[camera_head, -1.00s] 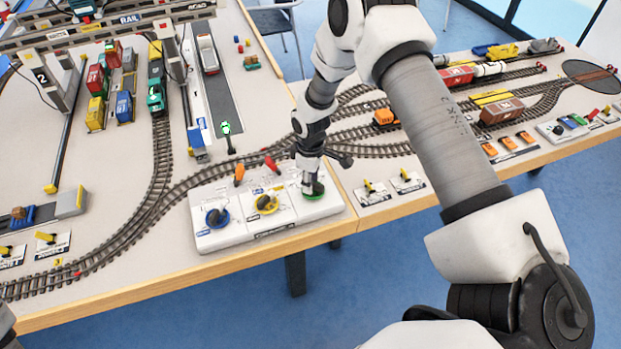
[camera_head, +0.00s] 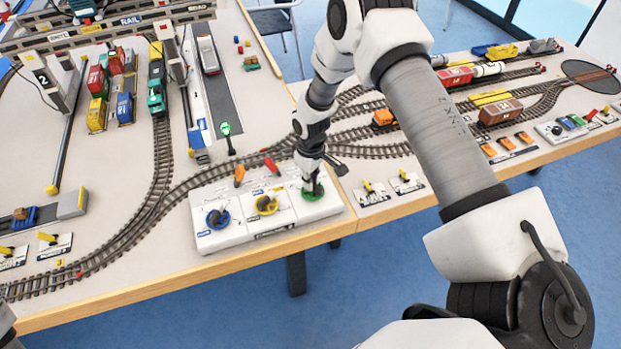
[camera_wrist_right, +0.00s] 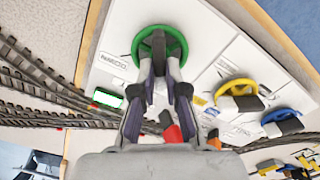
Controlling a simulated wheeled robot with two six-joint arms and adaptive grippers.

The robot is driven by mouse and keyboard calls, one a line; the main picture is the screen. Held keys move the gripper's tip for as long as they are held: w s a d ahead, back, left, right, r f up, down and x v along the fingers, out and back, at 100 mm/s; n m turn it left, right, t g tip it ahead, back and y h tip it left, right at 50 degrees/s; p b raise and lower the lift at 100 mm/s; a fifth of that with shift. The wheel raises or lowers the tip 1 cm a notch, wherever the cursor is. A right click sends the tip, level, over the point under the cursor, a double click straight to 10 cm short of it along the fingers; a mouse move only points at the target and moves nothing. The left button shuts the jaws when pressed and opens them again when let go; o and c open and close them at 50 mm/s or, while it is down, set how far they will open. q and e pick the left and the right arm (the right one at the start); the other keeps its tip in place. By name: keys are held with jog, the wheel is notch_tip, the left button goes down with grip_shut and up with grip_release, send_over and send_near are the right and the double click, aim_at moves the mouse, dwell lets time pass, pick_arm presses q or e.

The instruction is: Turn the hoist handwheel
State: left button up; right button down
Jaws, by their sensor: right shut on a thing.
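A white control panel (camera_head: 246,240) near the table's front edge carries three handwheels in a row: blue (camera_head: 217,218), yellow (camera_head: 266,205) and green (camera_head: 313,193). I cannot read which label says hoist. My right gripper (camera_head: 312,184) points down onto the green wheel, at the panel's right end. In the right wrist view, the right gripper (camera_wrist_right: 163,62) is shut on the dark grip at the middle of the green wheel (camera_wrist_right: 141,48), inside its rim. The gripper partly hides the wheel in the head view. My left gripper is not in view.
An orange lever (camera_head: 239,175) and a red lever (camera_head: 271,165) stand behind the wheels, close to my right gripper. Model tracks (camera_head: 158,190) curve around the panel. A gantry crane (camera_head: 180,60) stands at the back left. Small yellow switches (camera_head: 404,175) lie right of the panel.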

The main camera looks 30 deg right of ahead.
jog(key=m+p, duration=0.2)
jog(key=m, duration=0.4)
jog(key=shift+d, duration=0.2)
dwell(0.4)
jog(key=c, duration=1.2)
grip_release()
notch_tip(320, 180, up, 12)
jog(key=shift+f, duration=0.1)
